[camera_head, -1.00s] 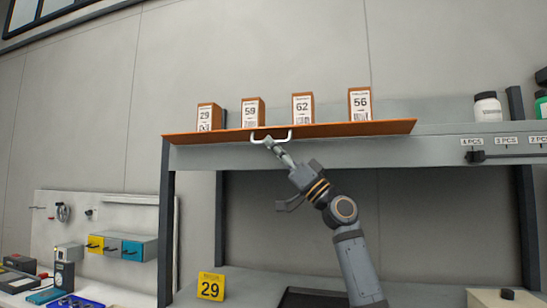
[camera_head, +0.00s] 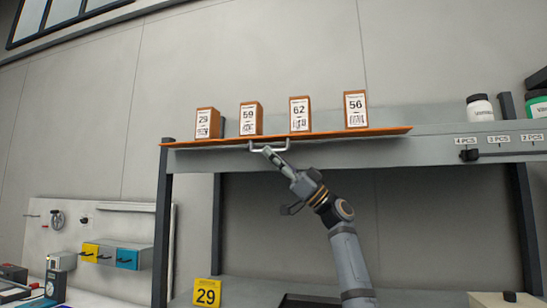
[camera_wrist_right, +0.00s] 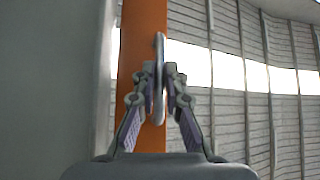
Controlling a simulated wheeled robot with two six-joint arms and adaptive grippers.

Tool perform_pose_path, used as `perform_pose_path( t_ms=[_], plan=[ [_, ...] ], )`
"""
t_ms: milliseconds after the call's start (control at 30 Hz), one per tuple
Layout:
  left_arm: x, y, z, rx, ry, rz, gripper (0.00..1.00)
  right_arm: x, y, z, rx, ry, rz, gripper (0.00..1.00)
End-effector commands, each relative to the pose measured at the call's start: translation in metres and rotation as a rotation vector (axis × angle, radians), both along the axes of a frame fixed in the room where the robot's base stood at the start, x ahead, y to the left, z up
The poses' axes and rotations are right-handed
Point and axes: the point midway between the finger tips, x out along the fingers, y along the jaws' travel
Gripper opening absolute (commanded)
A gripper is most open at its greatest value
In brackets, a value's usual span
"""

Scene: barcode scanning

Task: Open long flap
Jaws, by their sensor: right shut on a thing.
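The long flap (camera_head: 370,133) is a thin orange panel along the front of the shelf, seen almost edge-on in the head view. Its pale bar handle (camera_head: 251,147) sits below the orange edge. My right gripper (camera_head: 268,151) is shut on this handle, its arm reaching up from below. In the right wrist view the fingers (camera_wrist_right: 160,85) close on both sides of the handle (camera_wrist_right: 160,45), in front of the orange flap (camera_wrist_right: 142,50). My left gripper is not in view.
Boxes numbered 29 (camera_head: 207,123), 59 (camera_head: 250,118), 62 (camera_head: 300,114) and 56 (camera_head: 355,108) stand just behind the orange edge. White (camera_head: 480,109) and green (camera_head: 538,107) containers stand right. Dark posts (camera_head: 163,215) flank the open space below.

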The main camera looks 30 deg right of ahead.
Motion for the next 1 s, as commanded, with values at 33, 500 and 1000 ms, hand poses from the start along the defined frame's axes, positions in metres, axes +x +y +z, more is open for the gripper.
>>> perform_pose_path(
  t_ms=[33, 500, 1000],
  plan=[
    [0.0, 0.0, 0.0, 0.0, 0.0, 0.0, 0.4, 0.0, 0.0, 0.001, 0.001, 0.0, 0.0, 0.0],
    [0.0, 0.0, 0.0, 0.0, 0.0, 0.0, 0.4, 0.0, 0.0, 0.0, 0.002, 0.0, 0.0, 0.34],
    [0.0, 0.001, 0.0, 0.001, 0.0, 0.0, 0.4, -0.032, -0.047, -0.057, -0.003, 0.008, -0.005, 0.34]
  ],
)
